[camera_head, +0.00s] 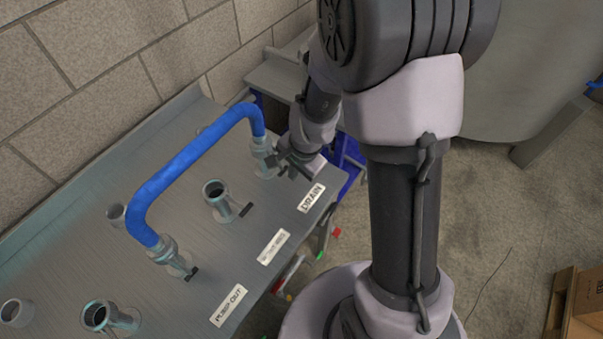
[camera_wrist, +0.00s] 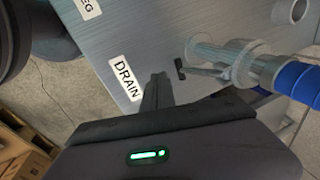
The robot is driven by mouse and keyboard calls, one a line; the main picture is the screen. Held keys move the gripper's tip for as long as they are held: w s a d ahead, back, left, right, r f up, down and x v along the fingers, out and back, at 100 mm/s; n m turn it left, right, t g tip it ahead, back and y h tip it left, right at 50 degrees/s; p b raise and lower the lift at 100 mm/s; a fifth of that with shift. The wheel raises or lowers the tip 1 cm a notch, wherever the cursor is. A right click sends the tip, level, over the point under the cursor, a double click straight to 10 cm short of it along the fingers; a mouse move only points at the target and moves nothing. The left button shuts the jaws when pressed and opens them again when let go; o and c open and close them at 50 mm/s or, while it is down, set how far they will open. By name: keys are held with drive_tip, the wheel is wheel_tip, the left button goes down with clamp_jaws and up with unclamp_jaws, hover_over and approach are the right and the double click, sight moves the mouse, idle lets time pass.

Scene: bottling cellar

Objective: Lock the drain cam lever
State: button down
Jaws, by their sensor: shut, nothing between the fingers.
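The drain cam lever (camera_wrist: 203,71) is a thin metal rod with a black end bar. It sticks out sideways from the drain coupling (camera_wrist: 240,62) in the wrist view, pointing toward the DRAIN label (camera_wrist: 125,79). The blue hose (camera_wrist: 297,80) joins that coupling. In the head view the coupling (camera_head: 262,156) is at the hose's far end, and my gripper is right beside it, hiding the lever. My gripper (camera_wrist: 157,78) is shut and empty. Its tips appear close to the black end bar, with a small visible gap; contact cannot be told.
The blue hose (camera_head: 185,170) arches over the panel (camera_head: 225,255) to the PUMP OUT coupling (camera_head: 172,255). An open port (camera_head: 216,195) with a short lever stands between. More open stubs are at lower left. A brick wall (camera_head: 90,70) runs behind; a wooden crate (camera_head: 575,305) is at right.

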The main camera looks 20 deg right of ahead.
drive_tip(key=shift+w+a+f, duration=0.1)
drive_tip(key=shift+w+a, duration=0.15)
drive_tip(key=shift+w, duration=0.2)
drive_tip(key=shift+w+a+f, duration=0.1)
drive_tip(key=shift+w+a, duration=0.1)
drive_tip(key=shift+w, duration=0.25)
drive_tip(key=shift+w+a+f, duration=0.3)
drive_tip(key=shift+w+f, duration=0.15)
drive_tip(key=shift+f, duration=0.05)
drive_tip(key=shift+r, duration=0.1)
